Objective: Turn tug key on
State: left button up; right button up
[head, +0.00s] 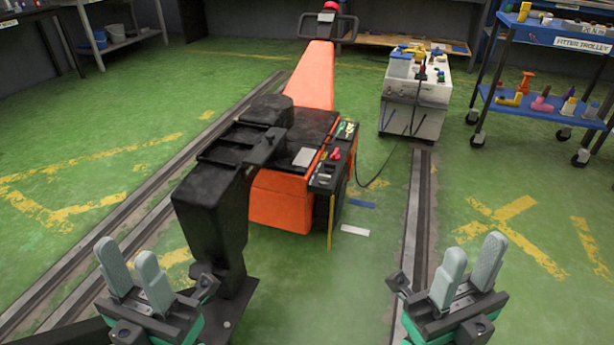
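The orange tug (285,205) stands on the green floor ahead, with a black top and a tall orange front section (313,75). A black tiller handle with a red knob (330,6) rises at its far end. A dark side caddy (330,175) on its right holds small red, yellow and green items. I cannot make out the key at this size. My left gripper (126,252) is open and empty at the lower left, well short of the tug. My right gripper (475,246) is open and empty at the lower right, also apart from it.
A white cabinet (415,95) with tools on top stands right of the tug, with a dark cable hanging between them. A blue fitter trolley (545,105) stands at the back right. Rails (418,235) run along the floor on both sides. Floor right of the tug is mostly clear.

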aim_at(324, 180)
jog(key=i+l+u, duration=0.25)
jog(key=u, duration=0.2)
jog(key=i+l+u, duration=0.15)
jog(key=l+u, duration=0.15)
jog(key=u, duration=0.2)
jog(key=i+l+u, duration=0.15)
jog(key=l+u, duration=0.3)
jog(key=i+l+u, duration=0.1)
jog(key=l, duration=0.85)
jog(key=i+l+u, duration=0.15)
jog(key=l, duration=0.8)
jog(key=i+l+u, duration=0.1)
jog(key=l, duration=0.8)
